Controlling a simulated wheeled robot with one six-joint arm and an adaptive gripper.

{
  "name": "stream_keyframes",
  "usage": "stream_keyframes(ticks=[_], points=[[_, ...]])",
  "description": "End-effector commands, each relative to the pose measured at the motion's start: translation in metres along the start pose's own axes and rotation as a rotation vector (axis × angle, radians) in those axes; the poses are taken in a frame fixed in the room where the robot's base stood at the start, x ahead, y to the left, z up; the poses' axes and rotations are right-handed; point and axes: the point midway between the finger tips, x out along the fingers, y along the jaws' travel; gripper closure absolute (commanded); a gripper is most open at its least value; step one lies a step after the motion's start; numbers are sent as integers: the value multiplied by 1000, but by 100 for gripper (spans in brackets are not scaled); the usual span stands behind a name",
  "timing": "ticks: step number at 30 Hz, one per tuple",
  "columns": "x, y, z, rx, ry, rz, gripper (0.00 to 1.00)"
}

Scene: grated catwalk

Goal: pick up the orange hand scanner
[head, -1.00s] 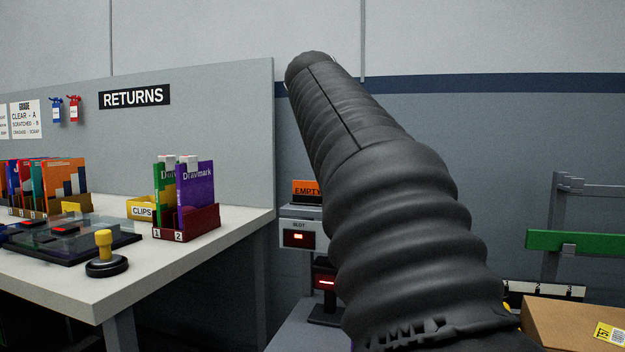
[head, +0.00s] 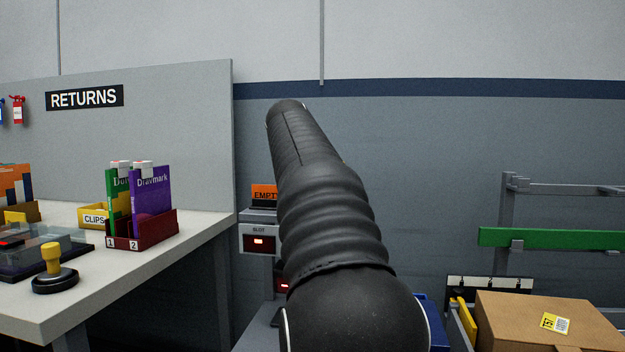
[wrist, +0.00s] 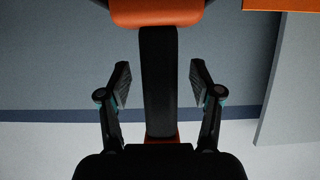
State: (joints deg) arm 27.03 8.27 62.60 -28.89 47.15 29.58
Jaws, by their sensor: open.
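In the wrist view the hand scanner (wrist: 158,85) shows as a long black grip with an orange part at the top and a small orange part at the bottom. The top runs out of the picture. My gripper (wrist: 160,66) is open, with one finger on each side of the black grip. A gap shows between the grip and each finger. In the head view my arm covers the middle, and neither the gripper nor the scanner can be made out.
A white table (head: 203,228) with a RETURNS panel (head: 170,130) stands left. Beside it are an orange EMPTY sign (head: 264,192) and a grey slot box (head: 258,240). A cardboard box (head: 540,318) and a rack with a green bar (head: 560,238) stand right. The wall behind is bare.

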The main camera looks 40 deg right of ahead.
Motion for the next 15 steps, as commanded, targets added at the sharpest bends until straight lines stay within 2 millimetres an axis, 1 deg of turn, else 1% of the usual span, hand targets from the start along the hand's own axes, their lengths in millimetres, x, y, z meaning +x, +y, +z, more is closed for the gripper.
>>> stream_keyframes(ticks=[1,3,8,9,11,12,14,15], points=[[5,0,0,0,0,1,35],[8,0,0,0,1,-1,35],[8,-1,0,0,1,-2,35],[8,-1,0,0,1,-2,40],[8,-1,0,0,1,-2,55],[8,-1,0,0,1,-2,65],[8,-1,0,0,1,-2,80],[8,-1,0,0,1,-2,90]])
